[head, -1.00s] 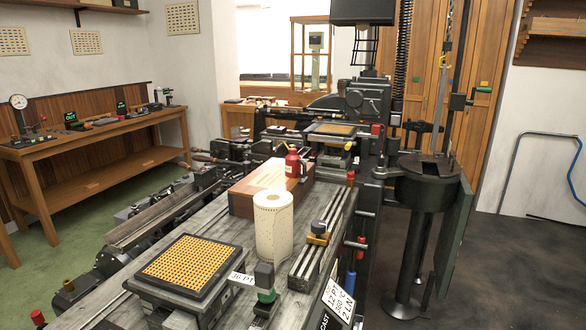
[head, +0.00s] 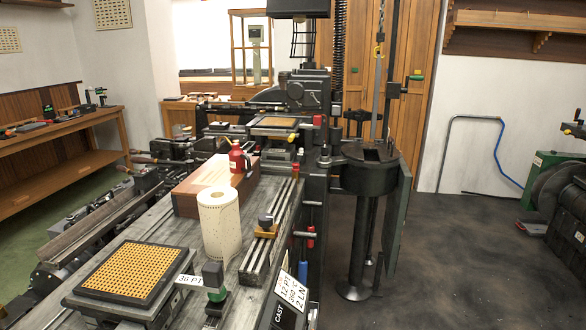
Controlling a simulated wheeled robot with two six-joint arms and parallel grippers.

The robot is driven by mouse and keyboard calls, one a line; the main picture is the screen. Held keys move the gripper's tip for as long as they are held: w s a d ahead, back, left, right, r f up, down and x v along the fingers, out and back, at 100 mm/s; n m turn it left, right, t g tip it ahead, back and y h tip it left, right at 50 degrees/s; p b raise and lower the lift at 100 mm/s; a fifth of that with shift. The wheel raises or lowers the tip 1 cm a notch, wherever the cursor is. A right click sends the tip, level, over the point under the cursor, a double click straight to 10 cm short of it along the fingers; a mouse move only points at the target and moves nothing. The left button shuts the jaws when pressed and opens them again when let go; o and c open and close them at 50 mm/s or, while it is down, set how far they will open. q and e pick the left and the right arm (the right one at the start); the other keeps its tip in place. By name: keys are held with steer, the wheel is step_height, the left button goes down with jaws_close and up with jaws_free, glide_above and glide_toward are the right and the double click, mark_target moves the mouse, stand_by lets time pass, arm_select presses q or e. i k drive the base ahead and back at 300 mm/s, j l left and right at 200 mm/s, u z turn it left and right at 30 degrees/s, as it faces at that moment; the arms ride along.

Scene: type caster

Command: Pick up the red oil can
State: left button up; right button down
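The red oil can (head: 238,158) stands upright in the head view, a little above the picture's middle. It appears to stand on or right beside the far part of a reddish-brown wooden box (head: 198,186), behind a white perforated paper roll (head: 219,222). The can's body and dark top show; its base is partly hard to make out. Neither of my grippers is in view.
A matrix case with a yellow grid (head: 134,272) lies at the front left of the machine bed. A green-and-black stamp-like piece (head: 214,280) and a brass-based clamp (head: 266,226) stand nearby. A black round pot on a column (head: 364,170) stands to the right, with open dark floor beyond.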

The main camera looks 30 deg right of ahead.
mark_target(237, 157)
steer(key=u, duration=0.3)
steer(key=l+u, duration=0.35)
steer(key=l, duration=0.15)
steer(key=l+u, duration=0.35)
steer(key=l, duration=0.2)
steer(key=l+u, duration=0.4)
steer(key=l, duration=0.15)
